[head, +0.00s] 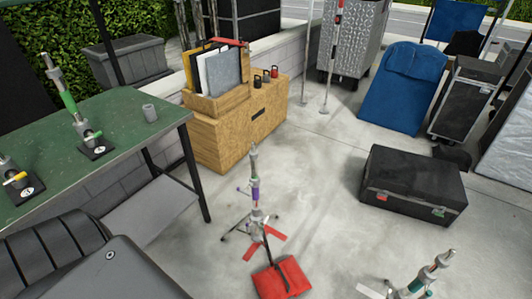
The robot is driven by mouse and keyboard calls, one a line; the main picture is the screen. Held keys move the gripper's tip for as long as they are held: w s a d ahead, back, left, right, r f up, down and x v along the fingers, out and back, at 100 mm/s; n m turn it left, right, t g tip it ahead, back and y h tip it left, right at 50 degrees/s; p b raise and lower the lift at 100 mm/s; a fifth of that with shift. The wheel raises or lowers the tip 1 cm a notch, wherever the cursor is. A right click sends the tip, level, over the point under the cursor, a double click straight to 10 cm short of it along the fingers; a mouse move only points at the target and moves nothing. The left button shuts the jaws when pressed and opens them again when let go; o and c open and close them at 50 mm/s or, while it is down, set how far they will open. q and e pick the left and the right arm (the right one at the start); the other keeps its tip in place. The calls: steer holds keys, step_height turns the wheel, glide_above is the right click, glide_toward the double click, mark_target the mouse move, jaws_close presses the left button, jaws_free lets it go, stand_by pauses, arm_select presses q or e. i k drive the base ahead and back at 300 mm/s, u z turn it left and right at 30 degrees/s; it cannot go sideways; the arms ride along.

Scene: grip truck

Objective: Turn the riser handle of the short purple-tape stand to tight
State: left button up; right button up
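The short purple-tape stand (255,190) stands upright on the concrete floor, just below the middle of the head view. Neither of my grippers is in view.
A red sandbag (282,279) lies at the stand's foot. A green table (130,115) with other stands is at left. A wooden crate (222,140) stands behind. A black case (413,185) and a teal-tape stand (429,276) are right. Floor between them is clear.

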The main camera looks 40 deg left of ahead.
mark_target(244, 192)
steer(key=u, duration=1.35)
